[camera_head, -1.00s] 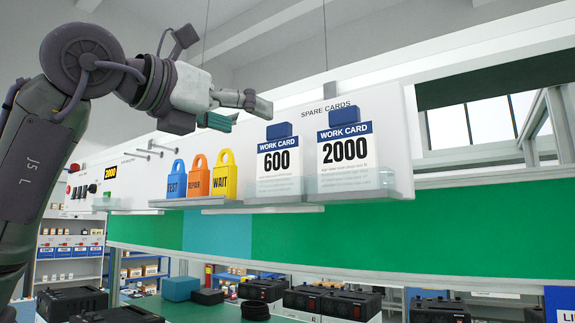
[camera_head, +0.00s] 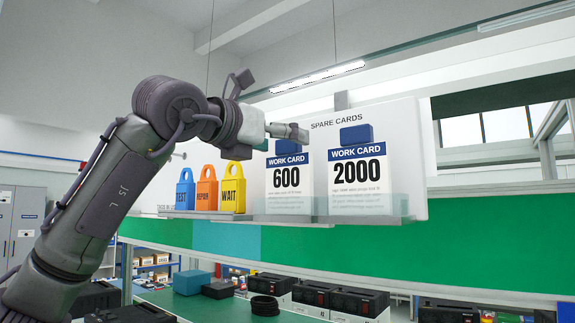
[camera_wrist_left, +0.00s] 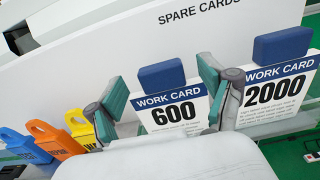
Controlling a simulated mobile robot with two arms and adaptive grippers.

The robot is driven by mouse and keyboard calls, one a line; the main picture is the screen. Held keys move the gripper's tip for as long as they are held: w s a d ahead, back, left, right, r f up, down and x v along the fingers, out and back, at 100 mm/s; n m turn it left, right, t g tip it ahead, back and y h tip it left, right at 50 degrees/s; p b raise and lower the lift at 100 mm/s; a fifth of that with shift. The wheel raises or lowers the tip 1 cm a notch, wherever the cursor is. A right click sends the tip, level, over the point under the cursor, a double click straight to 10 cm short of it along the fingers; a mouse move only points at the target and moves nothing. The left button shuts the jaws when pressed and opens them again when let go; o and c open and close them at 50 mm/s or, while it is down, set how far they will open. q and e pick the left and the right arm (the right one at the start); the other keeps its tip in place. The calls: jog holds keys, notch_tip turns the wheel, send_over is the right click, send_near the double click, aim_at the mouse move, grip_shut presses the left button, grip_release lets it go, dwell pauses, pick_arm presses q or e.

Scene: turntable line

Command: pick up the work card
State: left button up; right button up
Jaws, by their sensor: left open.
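The 600 work card (camera_head: 288,177) stands upright in a clear-fronted holder on the white board, with a blue block on its top edge. The 2000 work card (camera_head: 357,172) stands to its right with a similar blue block (camera_head: 356,135). My left gripper (camera_head: 292,132) is open at the top of the 600 card, partly covering its block in the head view. In the left wrist view, its teal-padded fingers (camera_wrist_left: 163,92) appear on either side of the 600 card's blue block (camera_wrist_left: 162,75), with nothing held. Whether they touch the card cannot be told. My right gripper is not in view.
Blue TEST (camera_head: 185,190), orange REPAIR (camera_head: 207,188) and yellow WAIT (camera_head: 233,188) padlock-shaped tags stand left of the cards on the same ledge (camera_head: 290,218). Below are a green panel (camera_head: 420,255) and a bench with black boxes (camera_head: 360,303). Space above the board is clear.

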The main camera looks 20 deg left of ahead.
aim_at(285, 143)
pick_arm(q)
jog(key=shift+p+x, duration=0.3)
jog(key=shift+x, duration=1.2)
jog(key=shift+s, duration=0.25)
jog(key=c, duration=0.5)
jog(key=shift+w, duration=0.1)
grip_shut()
